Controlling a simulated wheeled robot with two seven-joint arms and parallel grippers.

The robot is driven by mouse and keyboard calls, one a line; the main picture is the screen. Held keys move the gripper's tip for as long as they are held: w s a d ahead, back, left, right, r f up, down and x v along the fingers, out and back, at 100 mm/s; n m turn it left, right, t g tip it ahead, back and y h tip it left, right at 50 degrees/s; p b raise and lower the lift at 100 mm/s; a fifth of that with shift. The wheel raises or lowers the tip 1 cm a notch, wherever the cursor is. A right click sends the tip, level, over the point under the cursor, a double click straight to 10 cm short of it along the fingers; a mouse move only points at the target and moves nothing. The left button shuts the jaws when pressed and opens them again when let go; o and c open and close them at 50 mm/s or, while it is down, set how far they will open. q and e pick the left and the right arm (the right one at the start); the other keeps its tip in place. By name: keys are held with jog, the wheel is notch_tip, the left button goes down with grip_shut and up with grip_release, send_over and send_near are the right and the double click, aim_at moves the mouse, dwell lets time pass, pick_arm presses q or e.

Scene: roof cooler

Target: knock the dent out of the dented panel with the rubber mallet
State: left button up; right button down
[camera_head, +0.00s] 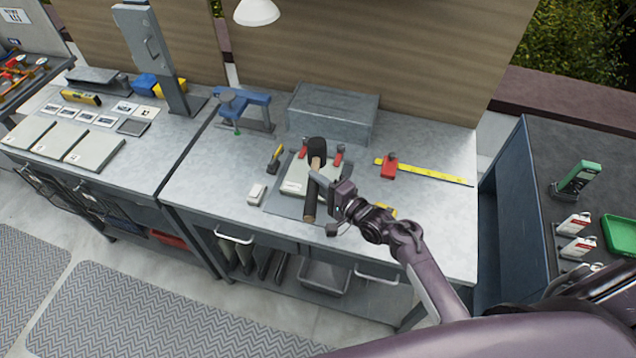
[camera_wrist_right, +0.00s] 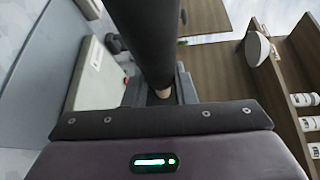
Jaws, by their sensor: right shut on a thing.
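The rubber mallet (camera_head: 316,150) has a black head and a wooden handle with a dark grip. My right gripper (camera_head: 322,187) is shut on its handle, and the head points to the back of the bench. The pale panel (camera_head: 291,187) lies below and left of the mallet on a grey plate, with the mallet covering part of it. I cannot make out the dent. In the right wrist view a dark cylindrical part of the mallet (camera_wrist_right: 145,40) rises in front of the jaws, and a pale panel edge (camera_wrist_right: 98,78) shows at left. My left gripper is not in view.
Red clamps (camera_head: 338,156) stand at the panel's back edge. A small white block (camera_head: 256,193) lies to its left. A yellow rule (camera_head: 432,172) and red tool (camera_head: 388,168) lie to its right. A grey box (camera_head: 333,112) and blue vise (camera_head: 240,105) stand behind. The bench's front-left is clear.

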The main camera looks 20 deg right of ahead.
notch_tip(320, 180, up, 8)
jog(key=shift+f, duration=0.2)
